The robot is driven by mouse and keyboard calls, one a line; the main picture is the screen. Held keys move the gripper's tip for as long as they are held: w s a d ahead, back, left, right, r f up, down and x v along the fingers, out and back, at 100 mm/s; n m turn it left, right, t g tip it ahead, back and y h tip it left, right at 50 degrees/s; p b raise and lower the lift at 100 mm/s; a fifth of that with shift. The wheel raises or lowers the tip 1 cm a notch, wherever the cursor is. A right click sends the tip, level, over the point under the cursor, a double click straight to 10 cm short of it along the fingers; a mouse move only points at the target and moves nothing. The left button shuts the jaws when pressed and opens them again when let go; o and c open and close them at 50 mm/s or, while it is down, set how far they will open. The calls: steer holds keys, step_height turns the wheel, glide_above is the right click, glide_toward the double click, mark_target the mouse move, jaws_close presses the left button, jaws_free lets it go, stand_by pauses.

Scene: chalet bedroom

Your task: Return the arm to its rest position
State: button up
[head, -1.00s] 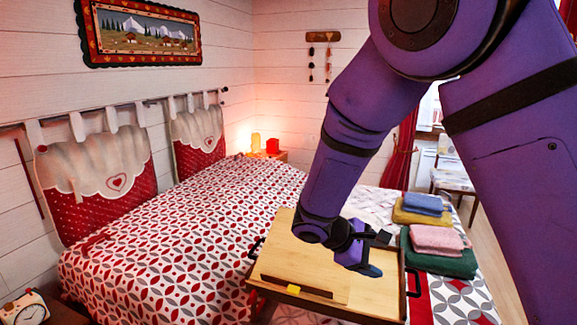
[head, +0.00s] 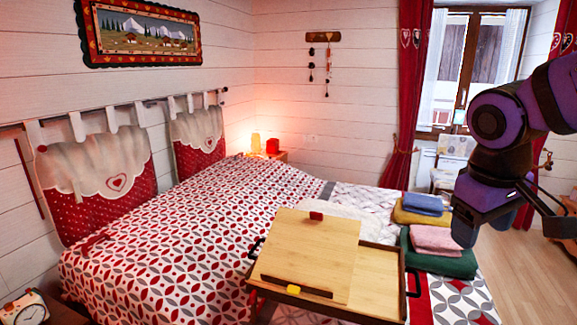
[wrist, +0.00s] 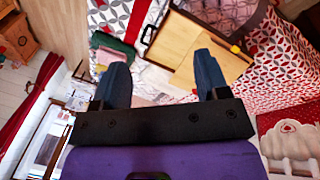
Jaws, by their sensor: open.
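My gripper (head: 512,222) is at the right side of the head view, raised in front of the window side of the room, at the end of my purple arm. In the wrist view my gripper (wrist: 161,72) shows two blue fingers set wide apart with nothing between them. It is open and empty. The wooden bed tray (head: 378,285) stands on the bed, to the left of my gripper and apart from it. Part of the arm is cut off by the right edge of the head view.
Folded towels, green (head: 440,264), pink (head: 436,239) and blue (head: 423,203), lie on the bed beside the tray. The patterned bed (head: 165,240) fills the left and middle. A chair (head: 453,165) stands by the window. Wooden floor (head: 508,262) shows at the right.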

steer(key=s+r+m+t+y, duration=0.2)
steer(key=s+r+m+t, duration=0.1)
steer(key=s, duration=0.6)
steer(key=shift+d+r+t, duration=0.3)
steer(key=shift+d+r, duration=0.05)
steer(key=shift+r, duration=0.4)
